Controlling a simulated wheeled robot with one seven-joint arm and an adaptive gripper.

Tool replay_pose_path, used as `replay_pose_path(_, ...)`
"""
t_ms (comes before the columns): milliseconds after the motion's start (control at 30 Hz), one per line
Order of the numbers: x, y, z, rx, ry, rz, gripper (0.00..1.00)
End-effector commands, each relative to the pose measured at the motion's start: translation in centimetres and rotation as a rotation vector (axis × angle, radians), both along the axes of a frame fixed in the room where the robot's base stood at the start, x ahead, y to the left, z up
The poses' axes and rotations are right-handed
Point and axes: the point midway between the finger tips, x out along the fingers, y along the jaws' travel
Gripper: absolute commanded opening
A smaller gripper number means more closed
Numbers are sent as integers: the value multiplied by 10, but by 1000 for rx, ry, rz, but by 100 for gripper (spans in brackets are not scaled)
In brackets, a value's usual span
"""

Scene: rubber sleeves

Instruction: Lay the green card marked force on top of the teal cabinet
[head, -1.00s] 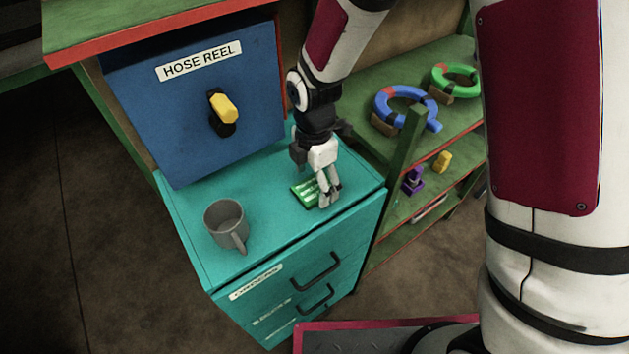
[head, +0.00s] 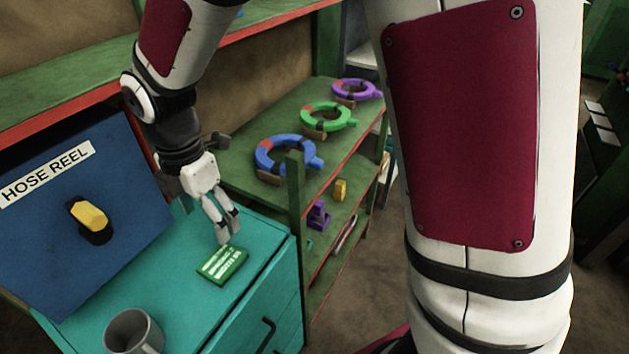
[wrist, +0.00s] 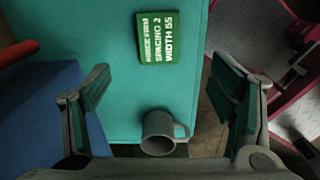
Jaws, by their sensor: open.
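The green card (head: 222,264) with white lettering lies flat on top of the teal cabinet (head: 185,308). In the wrist view the card (wrist: 157,38) shows lines of text, two of them reading like spacing and width; it lies on the teal top (wrist: 112,85), clear of the edges. My gripper (head: 229,238) is above the card's far edge in the head view. In the wrist view my gripper's fingers (wrist: 162,95) are spread wide with nothing between them on the card, which sits beyond the fingertips.
A grey mug (head: 132,332) stands on the cabinet at its near left. A blue hose reel box (head: 60,215) stands behind on the left. A green shelf (head: 235,150) with blue, green and purple rings is to the right.

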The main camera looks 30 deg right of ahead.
Motion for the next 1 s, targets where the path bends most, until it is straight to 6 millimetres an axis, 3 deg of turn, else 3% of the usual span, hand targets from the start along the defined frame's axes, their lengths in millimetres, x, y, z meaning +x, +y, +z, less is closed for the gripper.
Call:
replay_pose_path(233,-21,-56,65,28,-114,-479,78)
replay_pose_path(500,-78,-123,125,151,-231,-1172,78)
replay_pose_path(800,-147,-168,152,376,-281,-1844,78)
replay_pose_path(1000,-168,-177,153,464,-272,-2050,78)
